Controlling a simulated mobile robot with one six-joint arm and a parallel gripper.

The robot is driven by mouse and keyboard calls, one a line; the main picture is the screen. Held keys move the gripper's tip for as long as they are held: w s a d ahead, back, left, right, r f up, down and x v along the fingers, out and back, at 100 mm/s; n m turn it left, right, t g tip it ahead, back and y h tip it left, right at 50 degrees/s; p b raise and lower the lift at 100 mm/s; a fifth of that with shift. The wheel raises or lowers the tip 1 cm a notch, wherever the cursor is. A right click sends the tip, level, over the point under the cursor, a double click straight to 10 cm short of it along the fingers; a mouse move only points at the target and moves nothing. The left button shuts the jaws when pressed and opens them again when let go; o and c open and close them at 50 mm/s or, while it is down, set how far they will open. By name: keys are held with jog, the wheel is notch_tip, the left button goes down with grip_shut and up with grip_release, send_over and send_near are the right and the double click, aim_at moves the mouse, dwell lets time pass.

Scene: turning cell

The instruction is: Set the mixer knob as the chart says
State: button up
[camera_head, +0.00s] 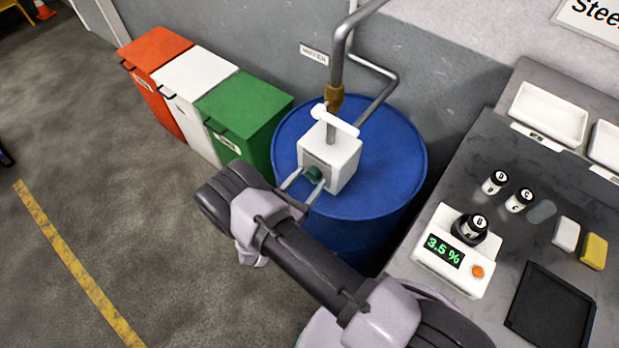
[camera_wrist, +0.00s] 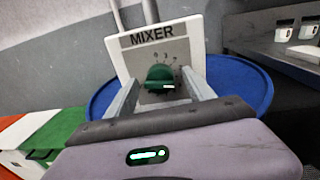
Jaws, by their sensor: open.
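The mixer (camera_head: 331,158) is a white box on top of a blue drum (camera_head: 392,153), with a pipe rising from it. Its dark green knob (camera_head: 313,174) faces my gripper (camera_head: 303,188). In the wrist view the knob (camera_wrist: 160,77) sits on the grey panel under the word MIXER, with dial marks above it and a small white mark near its lower right. My gripper (camera_wrist: 166,98) is open, one finger on each side of the knob, and gaps show between them. A sign (camera_head: 588,18) at the top right is cut off; I see no readable chart.
A bench at the right holds a meter (camera_head: 450,252) reading 3.5 %, with a bottle on it, two more bottles, a yellow sponge (camera_head: 593,250) and a black tray (camera_head: 550,312). Orange, white and green bins (camera_head: 243,107) stand left of the drum.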

jog(key=shift+w+d, duration=0.2)
jog(key=shift+w, duration=0.1)
jog(key=c, duration=1.3)
jog(key=shift+f, duration=0.1)
